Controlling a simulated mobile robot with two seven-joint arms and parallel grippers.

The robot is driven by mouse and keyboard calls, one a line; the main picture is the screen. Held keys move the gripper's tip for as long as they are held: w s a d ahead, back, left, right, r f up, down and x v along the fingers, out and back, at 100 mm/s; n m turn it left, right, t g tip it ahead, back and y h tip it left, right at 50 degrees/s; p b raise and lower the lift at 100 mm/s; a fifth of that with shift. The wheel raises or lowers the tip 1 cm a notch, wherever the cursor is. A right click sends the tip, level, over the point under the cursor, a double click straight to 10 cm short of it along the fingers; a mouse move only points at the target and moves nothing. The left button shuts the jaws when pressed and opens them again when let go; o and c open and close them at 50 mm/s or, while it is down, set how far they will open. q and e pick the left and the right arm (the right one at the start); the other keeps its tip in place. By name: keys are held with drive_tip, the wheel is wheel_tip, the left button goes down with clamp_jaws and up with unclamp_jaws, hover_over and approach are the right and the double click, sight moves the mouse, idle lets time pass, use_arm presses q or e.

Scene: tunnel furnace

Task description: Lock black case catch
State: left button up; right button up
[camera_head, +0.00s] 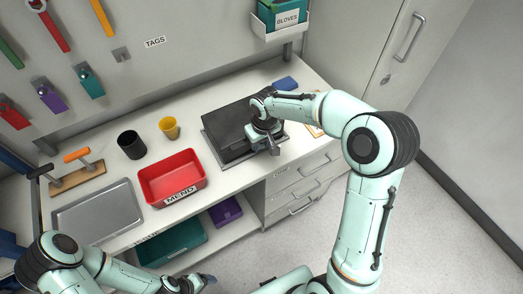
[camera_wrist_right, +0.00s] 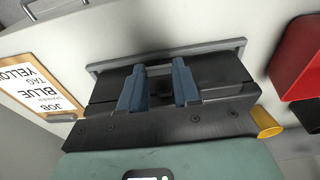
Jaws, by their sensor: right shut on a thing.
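The black case (camera_head: 228,122) lies closed on a grey tray (camera_head: 211,150) on the right part of the bench. My right gripper (camera_head: 273,149) is at the case's front right edge. In the right wrist view, the two blue-grey fingers of my right gripper (camera_wrist_right: 160,88) reach the front of the black case (camera_wrist_right: 222,72), with a gap between them. They are shut on the catch, which is mostly hidden between them, so its position is unclear. My left gripper (camera_head: 203,280) is low at the bottom edge, away from the case, and its jaws are too small to judge.
A red MEND bin (camera_head: 172,179), a black cup (camera_head: 131,144) and a yellow cup (camera_head: 169,127) stand left of the case. A blue block (camera_head: 285,83) lies behind it. A clipboard (camera_wrist_right: 40,82) lies beside the case. A bare metal tray (camera_head: 98,213) is at far left.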

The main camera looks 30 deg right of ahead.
drive_tip(key=shift+w+a+r+g+p, duration=0.1)
drive_tip(key=shift+w+r+g+p, duration=0.35)
drive_tip(key=shift+w+p, duration=0.35)
drive_tip(key=shift+w+f, duration=0.2)
drive_tip(key=shift+w, duration=0.1)
use_arm(q)
drive_tip(key=w+r, duration=0.3)
drive_tip(key=shift+w, duration=0.15)
use_arm(e)
drive_tip(key=shift+w+g, duration=0.15)
drive_tip(key=shift+g, duration=0.4)
use_arm(q)
drive_tip(key=shift+f, duration=0.1)
use_arm(e)
drive_tip(key=o, duration=0.7)
